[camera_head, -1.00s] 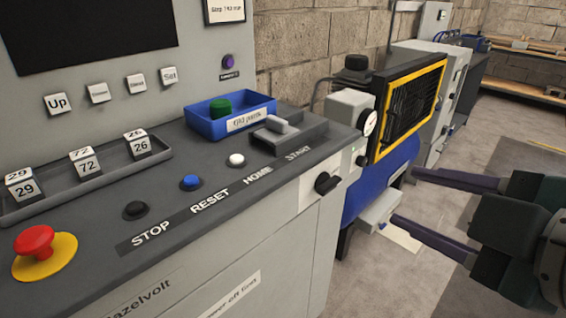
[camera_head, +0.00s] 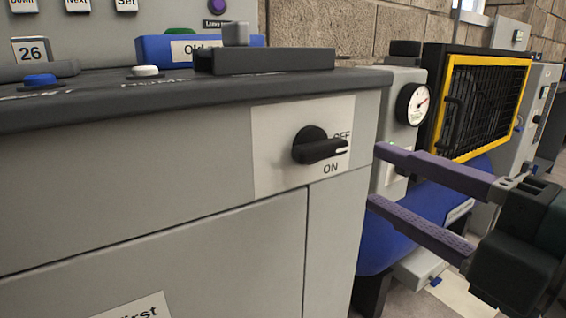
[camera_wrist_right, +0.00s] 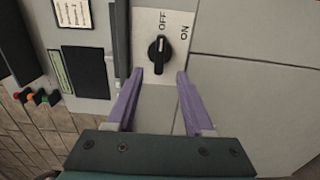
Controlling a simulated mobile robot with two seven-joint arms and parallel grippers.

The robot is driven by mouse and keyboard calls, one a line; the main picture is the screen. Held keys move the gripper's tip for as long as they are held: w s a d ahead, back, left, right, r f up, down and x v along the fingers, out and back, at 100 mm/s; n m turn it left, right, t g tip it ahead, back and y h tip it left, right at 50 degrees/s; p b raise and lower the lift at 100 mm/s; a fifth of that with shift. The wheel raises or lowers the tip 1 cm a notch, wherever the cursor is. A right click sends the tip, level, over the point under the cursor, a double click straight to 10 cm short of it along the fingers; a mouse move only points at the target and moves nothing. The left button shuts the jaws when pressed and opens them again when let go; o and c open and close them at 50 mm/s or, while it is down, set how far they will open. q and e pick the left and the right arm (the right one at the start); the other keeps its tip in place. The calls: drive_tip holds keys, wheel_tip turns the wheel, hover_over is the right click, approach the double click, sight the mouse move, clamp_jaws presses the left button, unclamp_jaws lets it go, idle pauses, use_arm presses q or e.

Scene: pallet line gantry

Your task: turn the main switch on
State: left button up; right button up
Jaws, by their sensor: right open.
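The main switch (camera_head: 320,147) is a black rotary knob on a white plate marked OFF and ON, on the front of the grey console. Its white-marked end points to the right, by OFF; ON is below. In the wrist view the knob (camera_wrist_right: 159,55) points up toward OFF, and ON is to the upper right. My right gripper (camera_head: 376,175) is open and empty, its two purple fingers to the right of the switch in the head view. In the wrist view the knob appears just ahead of and between the fingertips (camera_wrist_right: 160,73), not gripped. My left gripper is not in view.
The console top (camera_head: 130,98) overhangs the switch panel and carries buttons, a dark block (camera_head: 265,61) and a blue bin (camera_head: 160,49). To the right are a pressure gauge (camera_head: 413,104), a yellow-framed grille (camera_head: 485,105) and a blue tank (camera_head: 385,235), behind my right fingers.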

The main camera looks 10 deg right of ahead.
sight(328, 153)
drive_tip(key=b+x, duration=0.1)
drive_tip(key=x, duration=0.8)
drive_tip(key=shift+s, duration=0.1)
drive_tip(key=shift+c, duration=0.3)
clamp_jaws()
